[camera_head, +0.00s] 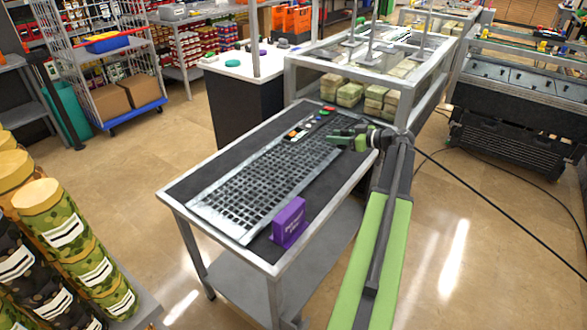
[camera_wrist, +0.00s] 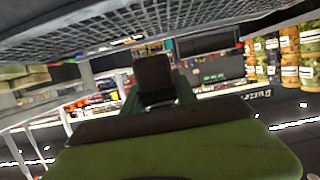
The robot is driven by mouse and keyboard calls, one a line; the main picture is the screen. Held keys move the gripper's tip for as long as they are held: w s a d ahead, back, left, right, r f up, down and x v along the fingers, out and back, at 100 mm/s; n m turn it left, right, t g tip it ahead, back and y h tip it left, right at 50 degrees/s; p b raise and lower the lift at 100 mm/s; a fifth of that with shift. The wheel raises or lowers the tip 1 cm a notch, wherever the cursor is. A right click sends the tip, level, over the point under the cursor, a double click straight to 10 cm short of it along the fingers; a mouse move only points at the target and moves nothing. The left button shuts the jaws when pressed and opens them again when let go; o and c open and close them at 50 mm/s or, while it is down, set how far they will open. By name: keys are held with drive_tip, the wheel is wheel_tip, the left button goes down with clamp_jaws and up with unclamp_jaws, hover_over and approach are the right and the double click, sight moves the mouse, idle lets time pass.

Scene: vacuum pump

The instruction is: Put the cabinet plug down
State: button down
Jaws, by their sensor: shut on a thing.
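My gripper (camera_head: 345,140) is over the far right part of the cart top, beside a long grey grid panel. It is shut on a small dark block, which I take to be the cabinet plug (camera_wrist: 154,78). In the wrist view the block shows upright between green gripper parts. In the head view the green jaws hide most of the plug, and I cannot tell whether it touches the surface under it.
The grid panel (camera_head: 265,165) has coloured buttons at its far end and lies on the dark cart top (camera_head: 185,187). A purple box (camera_head: 289,222) stands at the near edge. A metal frame (camera_head: 300,75) with stacked bundles is behind. Camouflage canisters (camera_head: 60,220) stand at left.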

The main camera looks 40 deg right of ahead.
drive_tip(key=b, duration=0.7)
hover_over(319, 186)
wheel_tip(319, 186, down, 7)
drive_tip(key=shift+f, duration=0.1)
wheel_tip(319, 186, down, 4)
drive_tip(key=b, duration=0.4)
drive_tip(key=shift+f, duration=0.15)
drive_tip(key=shift+r, duration=0.25)
drive_tip(key=shift+f, duration=0.2)
drive_tip(key=c, duration=1)
unclamp_jaws()
drive_tip(key=shift+o, duration=0.2)
